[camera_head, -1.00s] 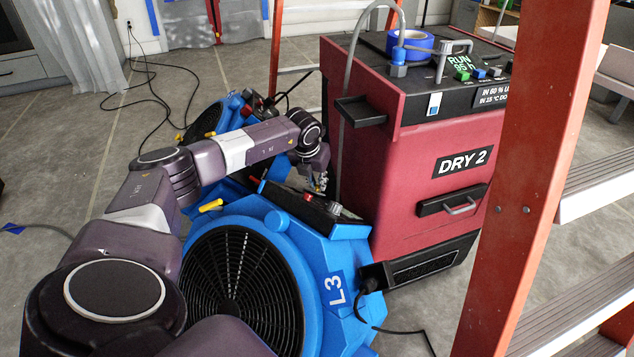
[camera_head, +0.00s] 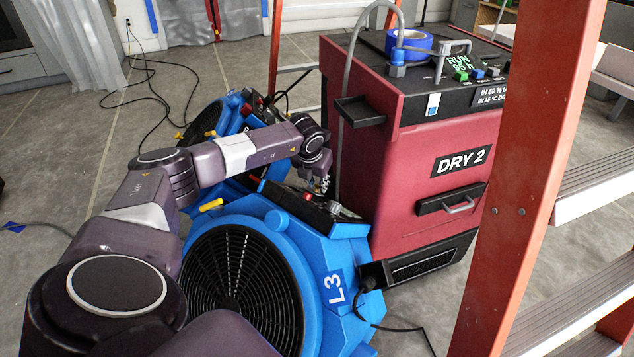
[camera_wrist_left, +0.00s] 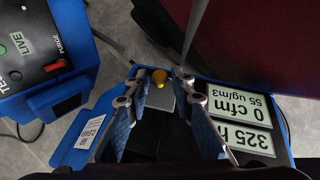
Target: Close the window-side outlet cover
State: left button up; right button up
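In the head view my left gripper (camera_head: 326,186) reaches down between the blue fan unit L3 (camera_head: 335,240) and the red DRY 2 dehumidifier (camera_head: 410,160); its fingertips are partly hidden. In the left wrist view the left gripper (camera_wrist_left: 162,84) is open, its two fingers apart. Below is a blue unit with white displays (camera_wrist_left: 240,108) at right and a labelled blue part (camera_wrist_left: 88,132) at left. I cannot tell which part is the outlet cover. My right gripper is not in view.
The dehumidifier wall stands close to the gripper. An orange ladder (camera_head: 535,170) blocks the right side. In the wrist view a blue unit with a black panel (camera_wrist_left: 45,65) stands at upper left. Black cables (camera_head: 150,85) lie on the floor at back left.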

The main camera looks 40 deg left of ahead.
pick_arm(q)
jog(key=v, duration=1.2)
jog(key=shift+w+r, duration=0.1)
